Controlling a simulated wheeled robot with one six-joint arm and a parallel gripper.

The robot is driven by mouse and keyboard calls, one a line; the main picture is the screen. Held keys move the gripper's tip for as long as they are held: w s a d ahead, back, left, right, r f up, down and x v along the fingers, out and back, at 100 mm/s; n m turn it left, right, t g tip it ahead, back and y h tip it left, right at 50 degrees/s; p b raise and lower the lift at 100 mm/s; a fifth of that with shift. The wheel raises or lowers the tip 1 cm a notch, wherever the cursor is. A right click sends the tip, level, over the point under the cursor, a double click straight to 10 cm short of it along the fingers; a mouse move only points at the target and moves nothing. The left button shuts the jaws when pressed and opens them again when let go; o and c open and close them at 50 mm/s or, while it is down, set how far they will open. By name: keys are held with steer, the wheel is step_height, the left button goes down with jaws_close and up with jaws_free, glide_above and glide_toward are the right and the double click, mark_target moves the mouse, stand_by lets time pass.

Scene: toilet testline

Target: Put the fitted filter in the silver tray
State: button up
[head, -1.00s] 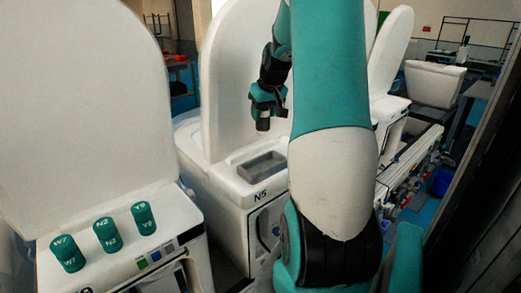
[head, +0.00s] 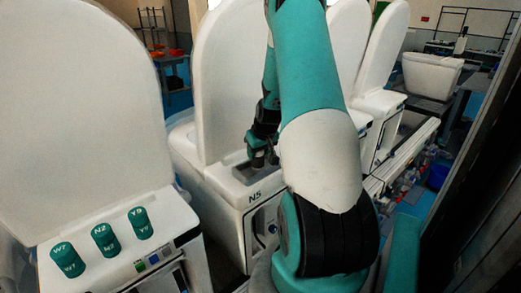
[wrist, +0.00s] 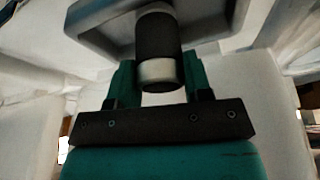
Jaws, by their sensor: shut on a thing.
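My gripper (head: 258,160) is low over the front top of the white unit marked N5 (head: 228,200). In the wrist view its green fingers (wrist: 158,82) are shut on the filter (wrist: 157,48), a dark cylinder with silver bands at its ends. The silver tray (head: 240,178) is a grey recess in the top of that unit, partly hidden by my gripper in the head view. In the wrist view the tray's rim (wrist: 92,18) lies around the filter's far end. I cannot tell whether the filter touches the tray floor.
A tall white lid (head: 235,80) rises behind the tray. More white units (head: 380,110) stand to the right. A dark panel (head: 480,200) borders the far right.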

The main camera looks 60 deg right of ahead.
steer(key=shift+f, duration=0.15)
steer(key=shift+f, duration=0.15)
steer(key=o, duration=0.9)
steer(key=shift+o, duration=0.2)
